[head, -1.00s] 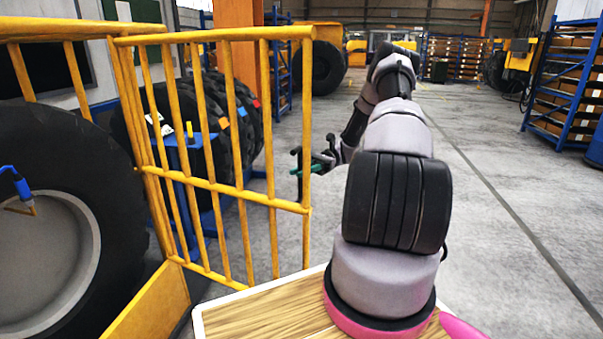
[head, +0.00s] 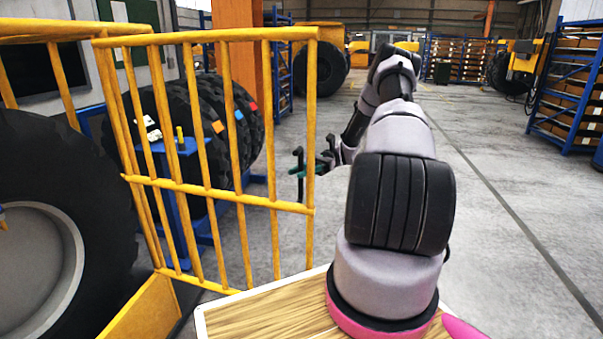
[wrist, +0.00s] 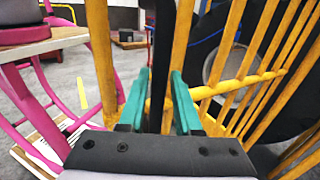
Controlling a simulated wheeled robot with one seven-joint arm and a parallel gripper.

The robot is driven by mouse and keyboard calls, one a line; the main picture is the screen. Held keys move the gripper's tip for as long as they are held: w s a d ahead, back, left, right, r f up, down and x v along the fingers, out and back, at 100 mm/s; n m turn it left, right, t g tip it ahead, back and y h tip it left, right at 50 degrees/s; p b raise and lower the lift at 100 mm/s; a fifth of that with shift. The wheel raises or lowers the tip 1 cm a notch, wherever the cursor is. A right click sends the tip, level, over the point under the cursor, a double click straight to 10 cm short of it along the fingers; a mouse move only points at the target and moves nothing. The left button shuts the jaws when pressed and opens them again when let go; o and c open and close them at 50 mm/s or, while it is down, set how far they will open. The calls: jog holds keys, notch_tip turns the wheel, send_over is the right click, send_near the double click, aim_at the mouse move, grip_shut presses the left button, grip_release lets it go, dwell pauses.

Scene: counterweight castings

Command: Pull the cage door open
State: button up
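The cage door (head: 225,190) is a yellow barred panel standing in the left half of the head view, swung out from the yellow cage frame at the left. Its free end post (head: 310,130) is on its right side. A black upright handle (head: 299,187) stands beside that post. My gripper (head: 308,168) is at the handle, about mid-height on the door. In the wrist view my gripper's teal fingers (wrist: 160,100) stand either side of the black handle (wrist: 163,50) and appear closed on it, with the yellow post close behind. The exact contact is partly hidden.
A large tyre (head: 75,190) stands at the left, behind the cage bars. A blue stand (head: 180,148) and more tyres (head: 245,115) lie beyond the door. Blue racks (head: 570,85) stand at the right. The floor (head: 500,220) right of my arm is clear.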

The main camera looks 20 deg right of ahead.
jog(key=shift+o, duration=0.6)
jog(key=v, duration=1)
jog(key=shift+w+d, duration=0.2)
jog(key=shift+d, duration=0.15)
